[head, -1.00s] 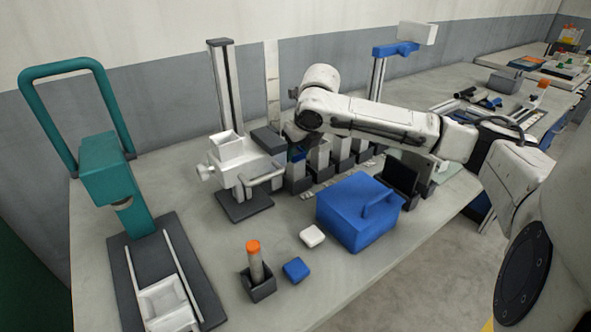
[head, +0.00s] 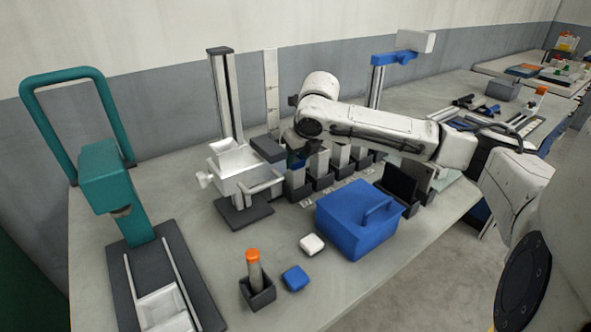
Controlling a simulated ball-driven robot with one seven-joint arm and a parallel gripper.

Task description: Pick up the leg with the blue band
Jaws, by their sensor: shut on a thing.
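A row of pale upright legs stands in dark square holders at the middle of the table in the head view. The leg with the blue band (head: 297,158) is at the left end of the row, and its blue part shows just below my gripper (head: 304,149). My gripper points down under the end of my arm and is shut on this leg. The fingers are small, dark and partly hidden, so the exact grip is unclear. The leg's lower end is at its dark holder (head: 297,189); I cannot tell whether it is raised.
A white device on a dark stand (head: 243,170) is close to the left of my gripper. A blue box with a handle (head: 357,222) stands in front of the row. An orange-capped tube (head: 254,270), a white block (head: 312,244) and a blue block (head: 295,278) are nearer the front.

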